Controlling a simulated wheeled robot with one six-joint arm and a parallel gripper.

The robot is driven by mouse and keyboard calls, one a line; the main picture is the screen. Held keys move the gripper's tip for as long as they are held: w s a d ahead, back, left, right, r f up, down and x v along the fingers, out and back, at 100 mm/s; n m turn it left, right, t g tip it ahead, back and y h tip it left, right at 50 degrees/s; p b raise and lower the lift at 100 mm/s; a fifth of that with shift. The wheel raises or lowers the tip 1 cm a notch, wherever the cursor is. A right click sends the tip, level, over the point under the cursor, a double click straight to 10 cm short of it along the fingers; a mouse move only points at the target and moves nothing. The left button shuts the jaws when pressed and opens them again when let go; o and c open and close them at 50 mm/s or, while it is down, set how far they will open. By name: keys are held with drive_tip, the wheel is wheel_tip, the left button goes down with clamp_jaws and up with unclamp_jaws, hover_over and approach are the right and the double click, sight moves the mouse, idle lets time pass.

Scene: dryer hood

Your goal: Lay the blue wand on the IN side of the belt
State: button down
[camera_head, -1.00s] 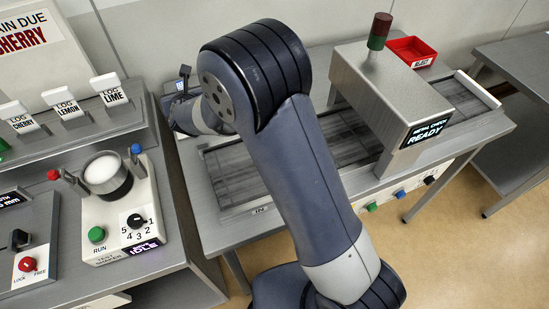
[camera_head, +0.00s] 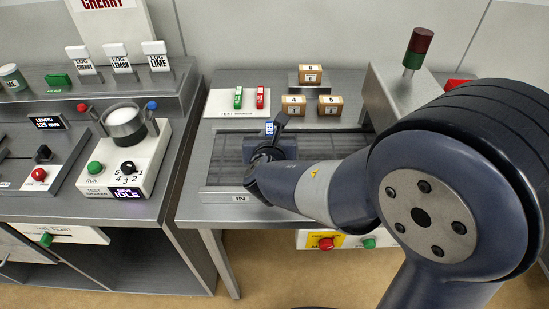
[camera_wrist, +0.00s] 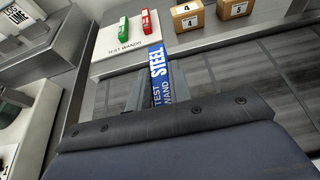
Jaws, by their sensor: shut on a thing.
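The blue wand (camera_wrist: 157,62), lettered STEEL TEST WAND, stands out from between the fingers of my gripper (camera_wrist: 156,88) in the wrist view. In the head view, the blue wand (camera_head: 269,128) shows as a small blue and white piece at my gripper (camera_head: 274,130). My gripper is shut on the wand, over the left part of the dark belt (camera_head: 342,143). The IN label (camera_head: 240,198) is on the front edge at that end. My gripper and arm hide part of the belt, and the gap beneath the wand cannot be judged.
A white TEST WANDS board (camera_head: 222,103) behind the belt bears a green wand (camera_head: 238,98) and a red wand (camera_head: 260,98). Several numbered boxes (camera_head: 293,105) stand to its right. The metal detector hood (camera_head: 385,92) spans the belt at the right. The test shaker (camera_head: 125,165) is at left.

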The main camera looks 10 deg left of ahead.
drive_tip(key=shift+f+b, duration=0.4)
drive_tip(key=shift+f, duration=2.4)
drive_tip(key=shift+f, duration=0.2)
drive_tip(key=c, duration=1.3)
unclamp_jaws()
drive_tip(key=shift+r, duration=0.2)
drive_tip(key=shift+s+r, duration=0.15)
drive_tip(key=shift+s, duration=0.05)
drive_tip(key=v, duration=1.1)
drive_tip(key=shift+s+d+p, duration=0.15)
drive_tip(key=shift+s+p, duration=0.15)
